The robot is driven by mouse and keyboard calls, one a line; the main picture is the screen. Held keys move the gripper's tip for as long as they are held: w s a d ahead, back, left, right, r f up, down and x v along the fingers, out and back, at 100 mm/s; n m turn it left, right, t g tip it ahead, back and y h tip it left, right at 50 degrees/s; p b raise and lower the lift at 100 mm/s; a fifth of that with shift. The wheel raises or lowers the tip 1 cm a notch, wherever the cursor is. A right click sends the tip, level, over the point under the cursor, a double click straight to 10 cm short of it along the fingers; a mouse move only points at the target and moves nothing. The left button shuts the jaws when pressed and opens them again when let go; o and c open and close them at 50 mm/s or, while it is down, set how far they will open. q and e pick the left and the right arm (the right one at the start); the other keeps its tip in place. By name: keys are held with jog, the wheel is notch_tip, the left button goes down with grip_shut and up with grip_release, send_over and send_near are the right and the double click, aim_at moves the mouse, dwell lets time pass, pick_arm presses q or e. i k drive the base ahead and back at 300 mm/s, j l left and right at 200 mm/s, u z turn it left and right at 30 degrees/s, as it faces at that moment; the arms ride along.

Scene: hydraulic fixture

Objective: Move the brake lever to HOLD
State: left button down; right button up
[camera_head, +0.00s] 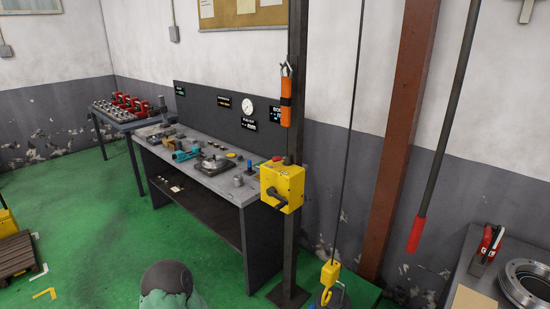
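A yellow box (282,183) is mounted on a dark upright post, with a red knob on its top. A black lever (277,197) sits on the front of this box and points down and to the right. A long dark rod with a red grip (418,235) hangs down at the right. I cannot read any HOLD mark, so which of the two is the brake lever is not clear from the picture. Neither of my grippers is in view.
A grey workbench (199,176) with fixture parts stands left of the post (292,245). A yellow hook (329,275) hangs on a cable right of the post. A second table (463,270) with a metal ring is at the lower right. Green floor (90,220) is open at left.

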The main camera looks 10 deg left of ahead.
aim_at(274, 159)
jog(key=i+j+z, duration=0.1)
jog(key=z, duration=0.5)
jog(key=i+j+z, duration=0.2)
jog(key=j, duration=0.25)
jog(key=i+j+z, duration=0.2)
jog(key=j, duration=0.3)
jog(key=j+z, duration=0.2)
jog(key=j, duration=0.3)
jog(key=j+z, duration=0.2)
jog(key=j, duration=0.85)
jog(key=i+j, duration=0.15)
jog(key=j, duration=1)
jog(key=i+z, duration=0.05)
jog(key=i, duration=0.05)
